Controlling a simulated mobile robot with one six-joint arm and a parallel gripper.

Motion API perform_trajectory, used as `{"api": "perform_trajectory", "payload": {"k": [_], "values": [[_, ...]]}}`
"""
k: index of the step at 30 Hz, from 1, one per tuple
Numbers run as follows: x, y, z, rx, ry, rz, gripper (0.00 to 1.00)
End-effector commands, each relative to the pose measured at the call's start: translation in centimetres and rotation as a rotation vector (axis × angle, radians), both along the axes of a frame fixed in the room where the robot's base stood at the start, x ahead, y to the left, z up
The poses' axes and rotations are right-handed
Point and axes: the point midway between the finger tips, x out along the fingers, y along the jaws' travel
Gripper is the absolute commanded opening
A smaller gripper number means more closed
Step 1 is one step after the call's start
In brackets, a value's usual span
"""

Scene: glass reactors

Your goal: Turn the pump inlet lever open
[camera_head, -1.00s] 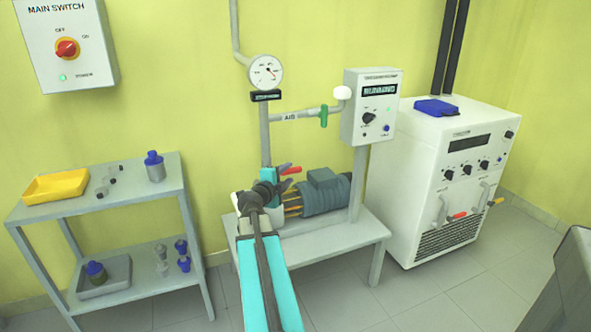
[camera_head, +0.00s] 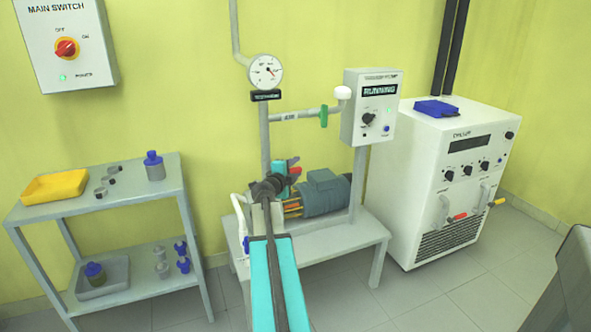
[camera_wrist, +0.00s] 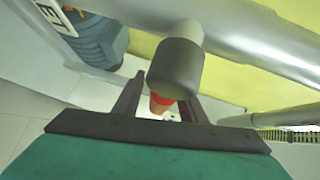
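The pump inlet lever has a red handle (camera_wrist: 160,104) below a grey cylindrical hub (camera_wrist: 177,68) on a pale pipe in the wrist view. In the head view, only a small red part of the lever (camera_head: 297,170) shows beside my gripper (camera_head: 293,174), left of the blue-grey pump motor (camera_head: 325,192). In the wrist view, the two dark fingers of my gripper (camera_wrist: 163,100) are apart, one on each side of the red handle. A gap shows beside the handle, so I see no firm grip. The hub hides part of the handle.
The pump stands on a grey bench (camera_head: 345,238). A pressure gauge (camera_head: 265,72) and a pipe with a green-handled valve (camera_head: 323,117) are above it. A control box (camera_head: 371,108) and white chiller (camera_head: 425,185) stand right. A grey shelf (camera_head: 120,206) is left.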

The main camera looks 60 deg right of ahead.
Motion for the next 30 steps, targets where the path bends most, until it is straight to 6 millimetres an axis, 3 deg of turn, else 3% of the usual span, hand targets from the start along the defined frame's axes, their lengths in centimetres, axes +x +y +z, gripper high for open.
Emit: {"api": "perform_trajectory", "payload": {"k": [6, 13, 17, 30], "values": [[0.0, 0.01, 0.0, 0.0, 0.0, 0.0, 0.38], [0.01, 0.03, -0.01, 0.0, 0.0, 0.0, 0.0], [0.19, -0.7, -0.01, 0.0, -0.001, 0.0, 0.0], [-0.32, -0.14, 0.38, -0.038, 0.028, -0.005, 0.0]]}}
